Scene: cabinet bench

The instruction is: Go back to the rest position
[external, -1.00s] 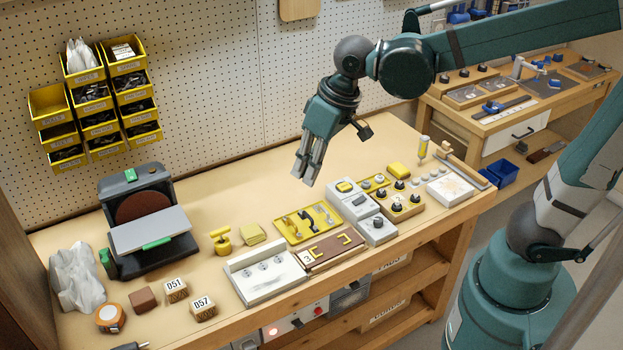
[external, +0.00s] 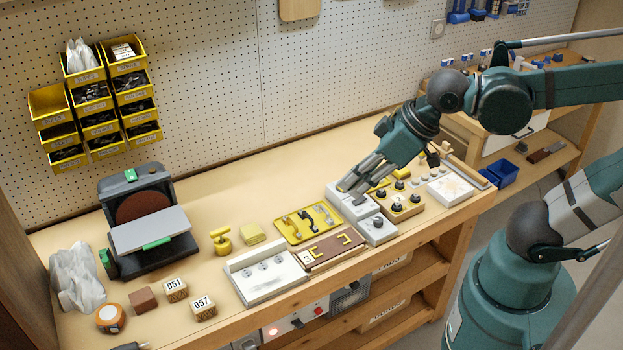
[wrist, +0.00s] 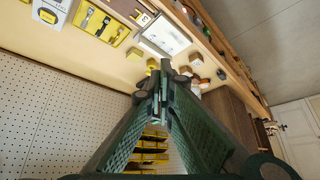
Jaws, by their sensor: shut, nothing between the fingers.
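My gripper (external: 352,187) is shut with nothing between its fingers. In the external view it hangs tilted down and to the left, over the light grey switch boxes (external: 374,228) on the right half of the bench. Its fingertips overlap the rear box in the picture; I cannot tell whether they touch it. In the wrist view the closed fingers of my gripper (wrist: 163,85) fill the lower middle, with the bench and pegboard beyond them.
The wooden bench (external: 221,257) holds a yellow tool tray (external: 290,231), a brown board marked 3 (external: 330,257), a white tray with round pieces (external: 240,280), a belt sander (external: 135,240) and numbered blocks (external: 203,308). Yellow bins (external: 90,96) hang on the pegboard. The bench's back strip is clear.

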